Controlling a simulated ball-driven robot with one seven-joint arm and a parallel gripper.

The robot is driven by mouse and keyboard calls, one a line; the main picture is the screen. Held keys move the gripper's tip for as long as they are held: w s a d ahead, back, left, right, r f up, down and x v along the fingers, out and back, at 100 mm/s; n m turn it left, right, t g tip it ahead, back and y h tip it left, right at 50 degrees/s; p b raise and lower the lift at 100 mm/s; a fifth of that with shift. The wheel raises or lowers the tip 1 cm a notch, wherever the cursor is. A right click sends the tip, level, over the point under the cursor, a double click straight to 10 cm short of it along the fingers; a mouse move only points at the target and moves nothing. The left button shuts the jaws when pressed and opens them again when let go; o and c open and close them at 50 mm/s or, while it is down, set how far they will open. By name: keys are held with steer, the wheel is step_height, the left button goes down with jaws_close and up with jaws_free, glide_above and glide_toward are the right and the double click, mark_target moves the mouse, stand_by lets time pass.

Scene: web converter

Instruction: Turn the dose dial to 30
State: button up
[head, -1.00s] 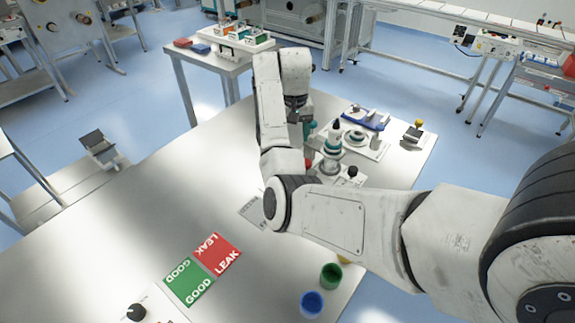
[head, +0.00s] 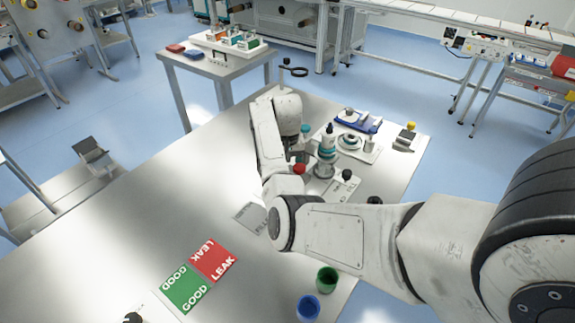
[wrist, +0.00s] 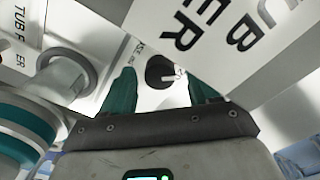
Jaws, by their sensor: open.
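The dose dial (wrist: 155,68) appears to be the black round knob with a white pointer mark in the wrist view. The mark faces right in that picture, and no scale numbers are readable. My gripper (wrist: 163,78) is open, with one dark green finger on each side of the knob. I cannot tell whether either finger touches it. In the head view my arm hides most of the gripper; a black knob (head: 347,174) shows on a white plate beside the teal-and-grey column (head: 327,155), probably the same dial.
A teal cylinder (wrist: 22,132) is close on the left. A red knob (head: 299,169) is beside my arm. Green (head: 327,280) and blue (head: 308,308) cups stand near the table edge. The table's left side is mostly clear.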

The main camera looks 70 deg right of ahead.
steer(key=c, duration=1)
steer(key=shift+c, duration=0.2)
steer(key=shift+r+m, duration=0.1)
steer(key=shift+m, duration=0.3)
steer(key=m+p, duration=0.1)
steer(key=m, duration=0.1)
steer(key=shift+m, duration=0.4)
steer(key=m+p, duration=0.1)
steer(key=m, duration=0.3)
steer(key=shift+w+m, duration=0.1)
steer(key=shift+m, duration=0.2)
steer(key=m, duration=0.3)
steer(key=shift+m, duration=0.3)
steer(key=m, duration=0.4)
